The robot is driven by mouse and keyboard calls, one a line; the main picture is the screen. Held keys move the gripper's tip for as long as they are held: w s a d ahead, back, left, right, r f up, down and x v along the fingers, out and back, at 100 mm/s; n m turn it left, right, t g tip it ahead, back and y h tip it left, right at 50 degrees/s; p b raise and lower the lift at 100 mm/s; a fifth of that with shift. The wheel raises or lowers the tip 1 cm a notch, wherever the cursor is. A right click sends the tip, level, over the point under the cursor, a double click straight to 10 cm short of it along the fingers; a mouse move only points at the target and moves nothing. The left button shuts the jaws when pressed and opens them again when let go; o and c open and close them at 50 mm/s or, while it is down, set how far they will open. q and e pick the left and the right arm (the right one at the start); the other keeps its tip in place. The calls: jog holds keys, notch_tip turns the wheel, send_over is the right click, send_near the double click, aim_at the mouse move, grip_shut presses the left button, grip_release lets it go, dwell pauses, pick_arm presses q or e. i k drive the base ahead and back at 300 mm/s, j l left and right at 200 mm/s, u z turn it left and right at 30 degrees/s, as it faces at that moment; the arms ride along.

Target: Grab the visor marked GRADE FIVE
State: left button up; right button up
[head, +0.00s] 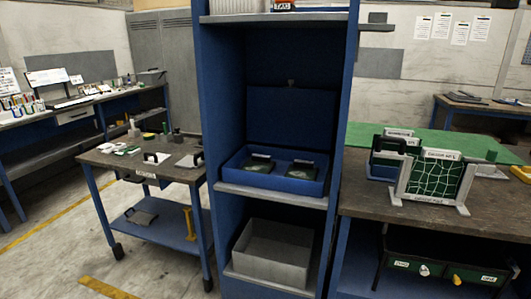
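I cannot read GRADE FIVE on anything in the head view. An open blue case (232,166) stands on the middle shelf of a blue cabinet. Two dark green plates lie in it, a left one (258,164) and a right one (302,169), each with a pale label too small to read. A framed panel with a green crackled face (434,178) stands upright on the right bench, with blurred lettering along its top and bottom. I cannot tell which of these is the visor. Neither of my grippers is in view.
The blue cabinet (215,110) has a grey bin (272,250) on its lower shelf. A cart (130,165) with small tools stands left of it. The right bench (365,200) has a green mat (362,137) and, below, a dark drawer (440,258). Floor is open at lower left.

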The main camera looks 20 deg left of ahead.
aim_at(262, 164)
jog(key=i+j+u, duration=0.2)
jog(key=i+u, duration=0.15)
jog(key=i, duration=0.4)
jog(key=i+u, duration=0.4)
jog(key=i, duration=0.4)
